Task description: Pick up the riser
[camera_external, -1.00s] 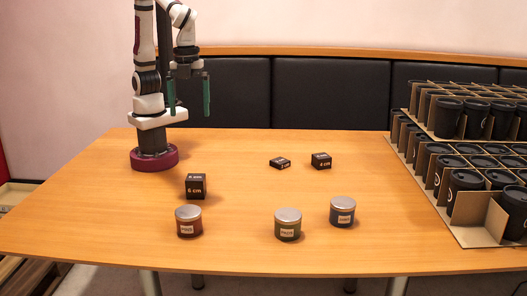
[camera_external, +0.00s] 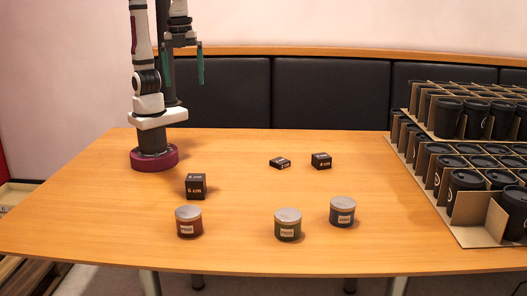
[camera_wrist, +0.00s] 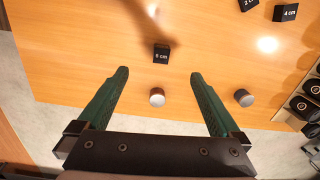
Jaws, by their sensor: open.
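Three black riser blocks stand on the table. The tallest, marked 6 cm (camera_external: 196,187), is at the front left; it also shows in the wrist view (camera_wrist: 161,55), beyond the fingertips and between their lines. A flat block marked 2 cm (camera_external: 280,163) and a middle-sized block marked 4 cm (camera_external: 321,161) sit farther back near the middle; they show at the top right of the wrist view, the 2 cm one (camera_wrist: 249,4) cut off, the 4 cm one (camera_wrist: 286,12) nearly whole. My gripper (camera_external: 184,87) is high above the table, open and empty, its green fingers wide apart in the wrist view (camera_wrist: 159,75).
Red (camera_external: 188,223), green (camera_external: 288,226) and blue (camera_external: 342,212) candle tins with metal lids stand along the front of the table (camera_external: 110,215). Cardboard trays of black cups (camera_external: 468,190) fill the right side. The table between the blocks and trays is clear.

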